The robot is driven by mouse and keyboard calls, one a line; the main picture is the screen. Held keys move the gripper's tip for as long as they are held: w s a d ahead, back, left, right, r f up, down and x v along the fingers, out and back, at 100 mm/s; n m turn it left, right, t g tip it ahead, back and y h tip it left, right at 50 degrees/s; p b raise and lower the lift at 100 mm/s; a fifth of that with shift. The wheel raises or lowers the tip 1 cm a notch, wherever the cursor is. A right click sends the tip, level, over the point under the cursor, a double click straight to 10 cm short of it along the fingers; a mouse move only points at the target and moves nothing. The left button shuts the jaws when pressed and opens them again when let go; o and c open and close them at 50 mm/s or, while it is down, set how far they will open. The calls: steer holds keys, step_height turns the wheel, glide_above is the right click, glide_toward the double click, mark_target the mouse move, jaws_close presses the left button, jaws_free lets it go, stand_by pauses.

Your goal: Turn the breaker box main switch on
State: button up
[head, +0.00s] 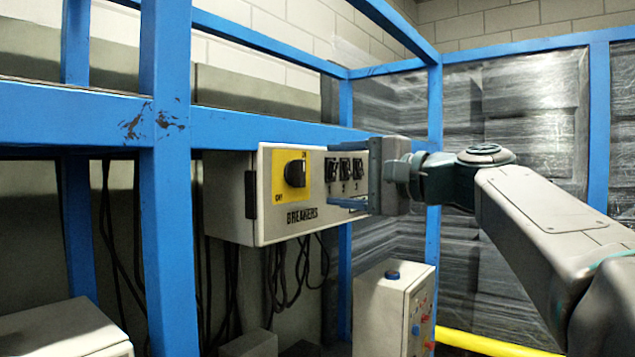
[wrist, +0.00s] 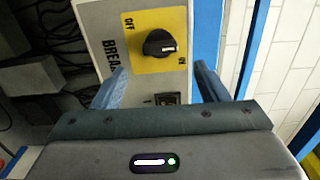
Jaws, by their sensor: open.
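The breaker box (head: 270,228) is a light grey case marked BREAKERS, mounted by the blue frame. Its main switch is a black rotary knob (head: 295,173) on a yellow plate, also in the wrist view (wrist: 160,43). There the knob's white mark points right. The OFF label (wrist: 128,22) is at upper left, and a small, likely ON, label (wrist: 182,60) is at lower right. My gripper (head: 355,178) is open and empty in front of the box's right part, right of the knob. In the wrist view the knob shows beyond the fingertips (wrist: 160,72), apparently untouched.
Small black breakers (head: 345,170) sit right of the knob, partly behind my gripper. Blue frame posts (head: 170,180) and beams surround the box. Black cables (head: 290,270) hang below it. A grey control box (head: 390,310) with coloured buttons stands lower right; a yellow rail (head: 490,343) runs beside it.

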steer(key=v, duration=0.6)
steer(key=shift+s+d+b, duration=0.2)
steer(key=shift+d+b, duration=0.15)
steer(key=shift+b, duration=0.1)
steer(key=shift+f, duration=0.1)
step_height(320, 180, down, 15)
steer(key=a+g+h, duration=0.1)
steer(key=g+h, duration=0.1)
steer(key=h, duration=0.2)
steer(key=s+d+f+n+g+h, duration=0.2)
steer(key=s+f, duration=0.3)
steer(key=f, duration=0.6)
steer(key=s+d+f+n+g+h, duration=0.1)
steer(key=s+f+n+g+h, duration=0.1)
steer(key=s+f, duration=0.4)
steer(key=s+d+f+n+g+h, duration=0.2)
steer(key=s+f+h, duration=0.4)
steer(key=f, duration=1)
steer(key=shift+s+d+n, duration=0.2)
steer(key=shift+d+n, duration=0.15)
steer(key=shift+n, duration=0.55)
